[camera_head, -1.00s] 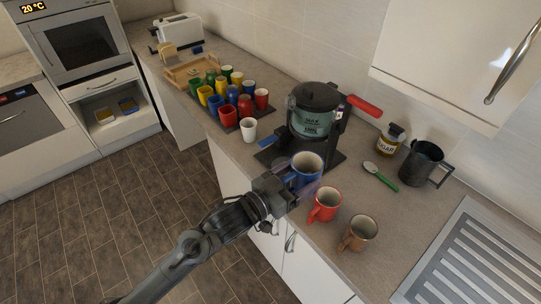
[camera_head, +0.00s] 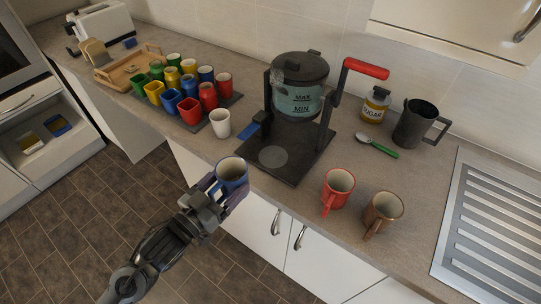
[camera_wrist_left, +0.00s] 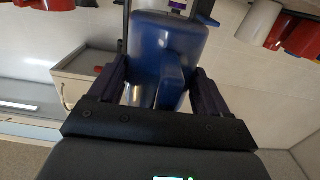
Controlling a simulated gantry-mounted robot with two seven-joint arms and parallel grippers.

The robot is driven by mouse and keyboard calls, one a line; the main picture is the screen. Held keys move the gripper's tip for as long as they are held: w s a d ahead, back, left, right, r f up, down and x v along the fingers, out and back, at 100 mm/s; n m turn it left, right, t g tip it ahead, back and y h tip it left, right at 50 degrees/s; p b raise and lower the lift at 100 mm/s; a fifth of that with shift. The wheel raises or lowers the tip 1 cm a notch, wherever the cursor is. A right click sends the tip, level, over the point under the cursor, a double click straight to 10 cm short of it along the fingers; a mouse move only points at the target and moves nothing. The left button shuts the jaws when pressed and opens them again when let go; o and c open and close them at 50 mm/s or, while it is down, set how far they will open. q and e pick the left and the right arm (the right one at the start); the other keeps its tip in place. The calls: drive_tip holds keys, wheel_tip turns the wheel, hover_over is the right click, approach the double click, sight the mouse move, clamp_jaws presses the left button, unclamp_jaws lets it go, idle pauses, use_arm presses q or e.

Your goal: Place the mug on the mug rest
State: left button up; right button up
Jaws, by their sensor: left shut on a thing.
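My left gripper (camera_head: 222,192) is shut on a blue mug (camera_head: 232,173) and holds it roughly upright at the front edge of the counter. In the left wrist view, the blue mug (camera_wrist_left: 168,45) sits between the two fingers of the gripper (camera_wrist_left: 163,72), with its handle towards the palm. The mug rest appears to be the round grey disc (camera_head: 272,156) on the dark base of the coffee machine (camera_head: 300,95). The disc is bare. The mug is apart from it, to its left and nearer the front. My right gripper is not in view.
A red mug (camera_head: 338,187) and a brown mug (camera_head: 383,212) stand right of the machine. A white cup (camera_head: 220,123) and several coloured cups on a dark tray (camera_head: 226,103) stand left.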

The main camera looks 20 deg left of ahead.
use_arm(q)
drive_tip(key=p+x, duration=0.1)
drive_tip(key=x, duration=1.6)
drive_tip(key=shift+w+r, duration=0.2)
drive_tip(key=shift+w, duration=0.05)
drive_tip(key=shift+f, duration=1.8)
drive_tip(key=shift+f, duration=0.15)
drive_tip(key=o, duration=1.2)
